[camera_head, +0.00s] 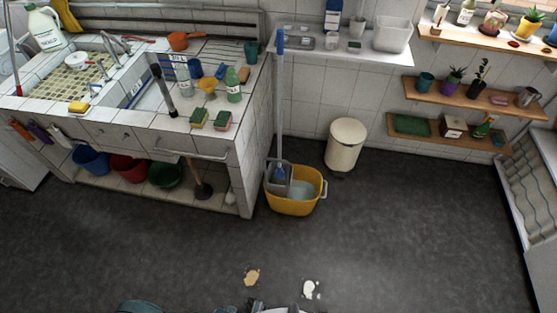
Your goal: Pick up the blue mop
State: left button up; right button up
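The blue mop (279,110) stands upright, with a long pale handle and a blue grip at its top. Its lower end is in the grey wringer of the yellow bucket (297,206), which stands on the dark floor beside the right end of the tiled sink counter. Light-coloured water shows in the bucket. The mop head is mostly hidden inside the wringer. The handle's top reaches up in front of the wall, near the left end of a white shelf. Neither of my grippers is in view.
The tiled counter (190,125) holds a sink, bottles and sponges. A cream bin (345,144) stands right of the bucket. A white shelf (340,55) and wooden shelves (470,98) line the wall.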

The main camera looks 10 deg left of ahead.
aim_at(278, 178)
jog(key=u, duration=0.4)
jog(key=i+l+u, duration=0.45)
jog(key=l+u, duration=0.2)
jog(key=i+l+u, duration=0.15)
jog(key=l+u, duration=0.15)
jog(key=l, duration=0.1)
